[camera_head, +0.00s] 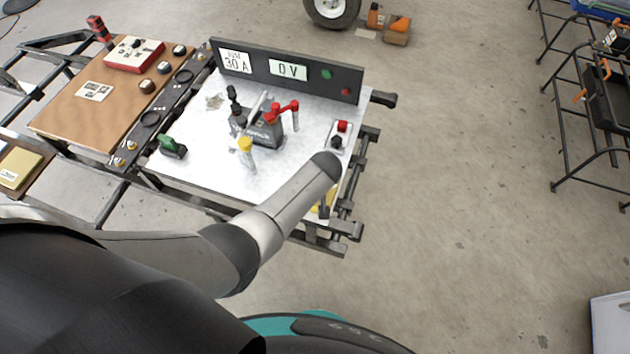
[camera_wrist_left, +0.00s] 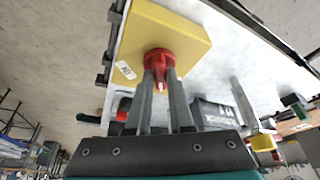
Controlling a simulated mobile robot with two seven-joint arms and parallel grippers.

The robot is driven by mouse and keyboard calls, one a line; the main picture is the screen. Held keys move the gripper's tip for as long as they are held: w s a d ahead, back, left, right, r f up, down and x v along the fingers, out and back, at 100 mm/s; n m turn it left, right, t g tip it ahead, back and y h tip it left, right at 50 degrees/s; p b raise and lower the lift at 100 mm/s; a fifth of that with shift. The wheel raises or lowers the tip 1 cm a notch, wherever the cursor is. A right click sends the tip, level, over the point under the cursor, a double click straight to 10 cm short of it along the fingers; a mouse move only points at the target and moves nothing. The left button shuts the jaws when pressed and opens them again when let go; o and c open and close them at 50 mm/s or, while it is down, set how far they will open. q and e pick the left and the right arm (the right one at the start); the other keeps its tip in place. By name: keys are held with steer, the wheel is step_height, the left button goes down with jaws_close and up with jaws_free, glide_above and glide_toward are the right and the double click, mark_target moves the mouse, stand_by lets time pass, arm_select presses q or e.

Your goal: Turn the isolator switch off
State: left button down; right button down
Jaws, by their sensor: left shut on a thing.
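The isolator switch has a red rotary knob (camera_wrist_left: 159,62) on a yellow box (camera_wrist_left: 185,32), seen close in the left wrist view. A small white label (camera_wrist_left: 125,70) lies beside the knob; it seems to read ON, upside down. My left gripper (camera_wrist_left: 161,78) has a finger on each side of the knob and is shut on it. In the head view only a sliver of the yellow box (camera_head: 317,209) shows at the bench's front right corner. My left arm hides the knob there. My right gripper is in neither view.
The white bench top (camera_head: 200,150) carries a battery (camera_head: 264,131) with red and black clamps, a yellow-topped post (camera_head: 245,150) and a red-and-black terminal block (camera_head: 339,134). Behind stands a dark panel (camera_head: 310,75) reading 0 V.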

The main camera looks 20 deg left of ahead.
arm_select(q)
steer(key=shift+d+n+g+y+b, duration=0.1)
steer(key=shift+n+g+y+b, duration=0.35)
steer(key=shift+n, duration=1.05)
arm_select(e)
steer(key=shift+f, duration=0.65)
arm_select(q)
steer(key=c, duration=0.8)
jaws_free()
steer(key=shift+t, duration=0.25)
